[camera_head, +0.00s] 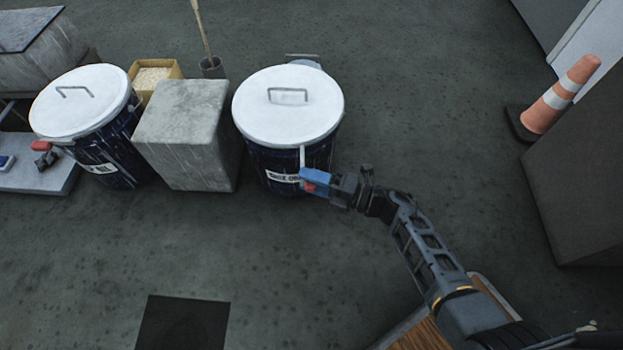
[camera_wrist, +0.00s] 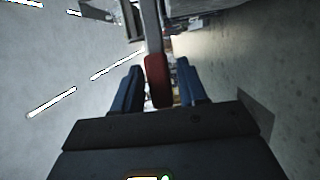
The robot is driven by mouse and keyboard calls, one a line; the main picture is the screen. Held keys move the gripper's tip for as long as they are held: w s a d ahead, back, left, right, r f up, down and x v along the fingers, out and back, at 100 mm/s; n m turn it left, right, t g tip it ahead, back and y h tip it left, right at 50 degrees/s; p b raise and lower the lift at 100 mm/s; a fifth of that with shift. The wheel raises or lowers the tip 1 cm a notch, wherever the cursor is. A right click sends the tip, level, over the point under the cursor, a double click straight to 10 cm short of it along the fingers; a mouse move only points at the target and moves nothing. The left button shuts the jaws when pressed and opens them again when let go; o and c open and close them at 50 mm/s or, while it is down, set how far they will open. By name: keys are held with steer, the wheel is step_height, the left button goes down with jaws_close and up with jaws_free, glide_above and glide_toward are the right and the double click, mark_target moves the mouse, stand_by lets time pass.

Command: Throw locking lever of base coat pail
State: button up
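The middle pail (camera_head: 290,105) is dark blue with a white lid and wire handle. Its white label (camera_head: 280,177) is partly covered by my gripper and hard to read. A locking lever on its front has a pale bar (camera_head: 302,157) and a red grip (camera_head: 309,187), hanging down. My gripper (camera_head: 315,178) is at this lever, in front of the pail's right side. In the wrist view, the red grip (camera_wrist: 158,82) lies between the two blue fingers of my gripper (camera_wrist: 158,90). The fingers stand apart, with a narrow gap visible on the right side of the grip.
A second lidded pail (camera_head: 80,103) with a red-tipped lever (camera_head: 41,146) stands at the left. A concrete block (camera_head: 185,135) stands between the pails. Behind are a yellow box (camera_head: 150,72) and a stick in a pot (camera_head: 211,68). A traffic cone (camera_head: 560,95) is at right.

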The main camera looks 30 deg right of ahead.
jaws_close()
steer(key=shift+s+a, duration=0.1)
stand_by(0.4)
